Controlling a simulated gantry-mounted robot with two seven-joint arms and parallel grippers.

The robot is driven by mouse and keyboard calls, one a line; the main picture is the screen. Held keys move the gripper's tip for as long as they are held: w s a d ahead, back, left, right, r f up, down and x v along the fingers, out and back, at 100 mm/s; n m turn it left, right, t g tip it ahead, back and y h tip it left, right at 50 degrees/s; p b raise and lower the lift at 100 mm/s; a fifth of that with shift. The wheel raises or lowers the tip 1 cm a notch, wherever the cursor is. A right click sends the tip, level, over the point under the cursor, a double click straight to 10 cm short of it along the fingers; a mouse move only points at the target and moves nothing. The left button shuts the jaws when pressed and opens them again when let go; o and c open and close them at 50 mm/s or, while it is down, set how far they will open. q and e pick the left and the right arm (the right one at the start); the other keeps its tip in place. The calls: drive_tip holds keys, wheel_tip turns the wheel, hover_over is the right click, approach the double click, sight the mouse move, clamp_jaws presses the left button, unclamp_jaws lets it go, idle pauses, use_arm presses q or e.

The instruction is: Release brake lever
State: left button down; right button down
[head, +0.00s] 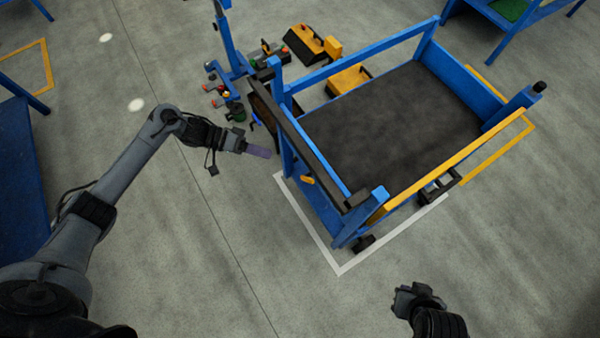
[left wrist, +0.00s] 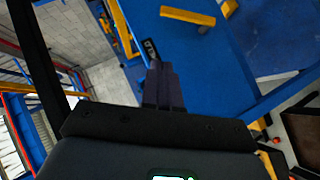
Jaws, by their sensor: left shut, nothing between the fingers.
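A blue cart (head: 327,212) with a dark flat bed (head: 390,125) stands at centre right in the head view. A small orange handle (head: 308,180) sits on its near left side; it may be the brake lever, but I cannot tell for sure. In the left wrist view a yellow bar (left wrist: 188,15) lies across a blue panel beyond the fingers. My left gripper (head: 258,151) is shut and empty, apart from the cart's left side. Its closed fingers also show in the left wrist view (left wrist: 163,85). My right gripper (head: 418,295) is low in the head view, away from the cart; its fingers are unclear.
A yellow rail (head: 460,155) runs along the cart's right side. A blue stand (head: 228,45) with small coloured parts and black-and-yellow boxes (head: 305,45) stand behind the cart. A white floor line (head: 318,240) borders the cart. The floor between my arms is clear.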

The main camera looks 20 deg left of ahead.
use_arm(q)
drive_tip(key=shift+d, duration=0.1)
drive_tip(key=d+f+b, duration=0.2)
drive_tip(key=d+f, duration=0.4)
drive_tip(key=d, duration=0.5)
drive_tip(key=shift+w+d, duration=0.3)
idle(0.4)
drive_tip(key=shift+s+d+y+p, duration=0.2)
drive_tip(key=shift+d+y+p, duration=0.1)
drive_tip(key=shift+p, duration=0.3)
